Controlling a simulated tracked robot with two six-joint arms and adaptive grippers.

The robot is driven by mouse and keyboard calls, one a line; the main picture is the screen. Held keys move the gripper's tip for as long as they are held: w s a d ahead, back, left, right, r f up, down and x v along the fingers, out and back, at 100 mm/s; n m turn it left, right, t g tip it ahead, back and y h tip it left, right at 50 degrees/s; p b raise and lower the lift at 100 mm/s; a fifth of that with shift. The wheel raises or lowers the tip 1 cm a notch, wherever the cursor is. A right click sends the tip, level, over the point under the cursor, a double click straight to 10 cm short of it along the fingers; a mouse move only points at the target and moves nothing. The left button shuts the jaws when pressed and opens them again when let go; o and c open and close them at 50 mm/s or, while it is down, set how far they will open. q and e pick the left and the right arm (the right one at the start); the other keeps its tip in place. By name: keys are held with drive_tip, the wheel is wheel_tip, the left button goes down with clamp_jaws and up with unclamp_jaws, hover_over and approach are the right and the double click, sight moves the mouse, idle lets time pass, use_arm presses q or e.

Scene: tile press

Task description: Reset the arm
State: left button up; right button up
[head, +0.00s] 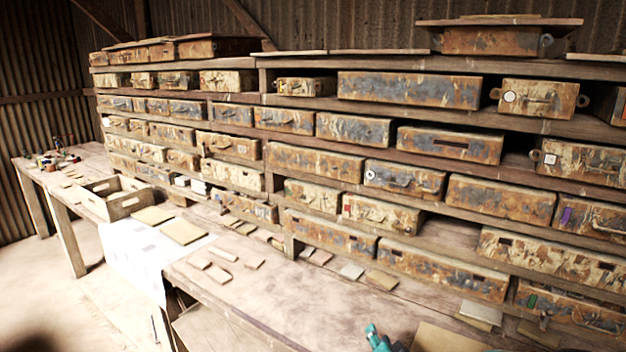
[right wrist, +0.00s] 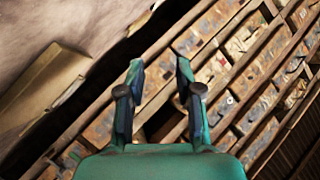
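My right gripper (head: 377,338) shows as a small teal-green part at the bottom edge of the head view, over the front of the workbench (head: 300,300). In the right wrist view my right gripper (right wrist: 160,66) has its two dark fingers apart with nothing between them. The view past them is tilted and shows rusty drawers on shelves. My left gripper is not seen in these views.
A shelf rack of rusty metal boxes (head: 408,89) stands along the back of the bench. Several flat tiles (head: 183,231) lie on the bench, with an open wooden crate (head: 112,208) at the left. A tan board (head: 445,339) lies beside my right gripper.

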drive_tip(key=s+a+f+n+g+y, duration=0.15)
drive_tip(key=s+f+n+g, duration=0.4)
drive_tip(key=s+f, duration=1.2)
drive_tip(key=s+a+f+g+y, duration=0.1)
drive_tip(key=s+f+g, duration=0.3)
drive_tip(key=s, duration=0.5)
drive_tip(key=s+f+g+y, duration=0.1)
drive_tip(key=s+f+g, duration=0.25)
drive_tip(key=s, duration=0.55)
wheel_tip(320, 180, down, 34)
drive_tip(key=n+b, duration=0.1)
drive_tip(key=b, duration=3.3)
wheel_tip(320, 180, up, 21)
drive_tip(key=p, duration=2.1)
drive_tip(key=shift+a+r+g, duration=0.2)
drive_tip(key=shift+g, duration=0.1)
